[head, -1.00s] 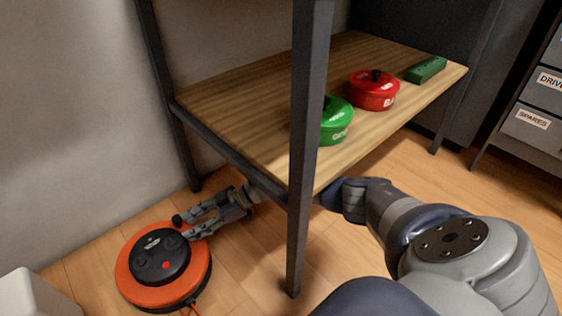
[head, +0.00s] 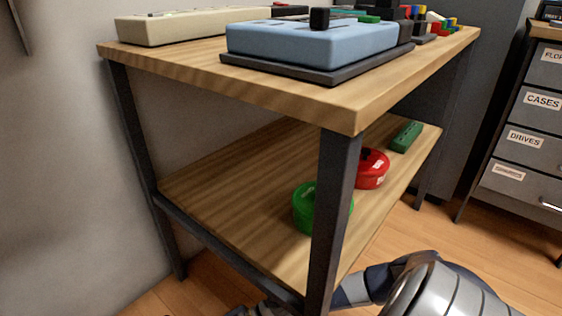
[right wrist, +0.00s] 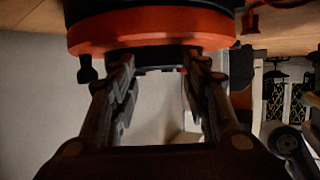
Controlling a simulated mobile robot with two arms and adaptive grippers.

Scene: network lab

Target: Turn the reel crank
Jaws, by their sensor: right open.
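The orange cable reel (right wrist: 150,28) with its dark hub fills the top of the right wrist view. It is outside the head view. My right gripper (right wrist: 156,72) is open, its two fingers pointing at the hub, with a pale gap between them. A dark part of the reel shows at the fingertips; I cannot tell whether it is the crank or whether the fingers touch it. My right arm crosses the bottom right of the head view, below the bench. My left gripper is not in view.
A bench with a wooden top (head: 300,93) and lower shelf (head: 235,180) stands ahead, its dark front leg (head: 332,225) near my right arm. A green pot (head: 305,208), a red pot (head: 372,170) and a green block (head: 406,136) sit on the shelf. Drawers (head: 525,145) stand right.

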